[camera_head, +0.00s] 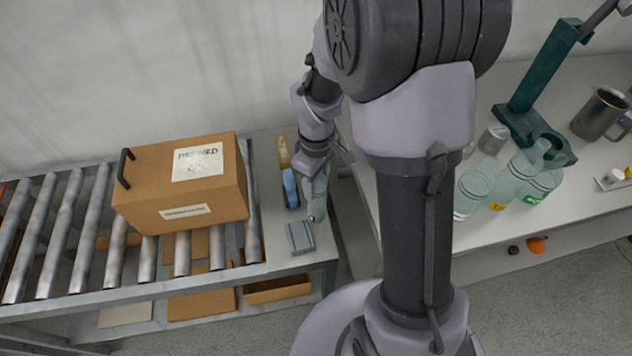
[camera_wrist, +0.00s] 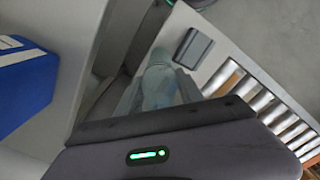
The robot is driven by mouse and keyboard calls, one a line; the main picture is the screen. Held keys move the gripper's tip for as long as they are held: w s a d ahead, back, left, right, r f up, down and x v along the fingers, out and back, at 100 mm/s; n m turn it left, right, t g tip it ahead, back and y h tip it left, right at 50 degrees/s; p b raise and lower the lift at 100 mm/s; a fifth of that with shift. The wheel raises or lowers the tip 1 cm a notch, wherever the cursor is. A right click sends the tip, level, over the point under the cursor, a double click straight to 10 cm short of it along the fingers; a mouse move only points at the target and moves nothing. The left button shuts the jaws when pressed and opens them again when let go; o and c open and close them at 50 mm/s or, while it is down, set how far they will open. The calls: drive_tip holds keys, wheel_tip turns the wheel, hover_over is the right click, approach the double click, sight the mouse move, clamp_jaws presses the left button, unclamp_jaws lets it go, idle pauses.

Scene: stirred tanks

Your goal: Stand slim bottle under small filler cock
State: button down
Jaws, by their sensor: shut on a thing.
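My gripper (camera_head: 316,168) is shut on a slim bottle (camera_head: 317,203) of pale green, clear material, above the end table of the roller conveyor at centre. In the wrist view the slim bottle (camera_wrist: 160,84) shows between the fingers, partly hidden by the gripper body. Whether its base touches the table is hard to tell. A small grey block (camera_head: 300,237) lies on the table just in front of the bottle; it also shows in the wrist view (camera_wrist: 194,48). I cannot pick out the small filler cock in either view.
A cardboard box (camera_head: 185,180) sits on the rollers at left. A blue item (camera_head: 290,188) and a tan item (camera_head: 284,152) are close by my gripper. The right bench holds several clear bottles (camera_head: 515,180), a green stand (camera_head: 540,90) and a metal jug (camera_head: 600,113).

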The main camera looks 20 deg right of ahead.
drive_tip(key=shift+f, duration=0.25)
drive_tip(key=c, duration=0.7)
unclamp_jaws()
drive_tip(key=shift+r, duration=0.1)
drive_tip(key=shift+c, duration=0.2)
drive_tip(key=shift+r, duration=0.1)
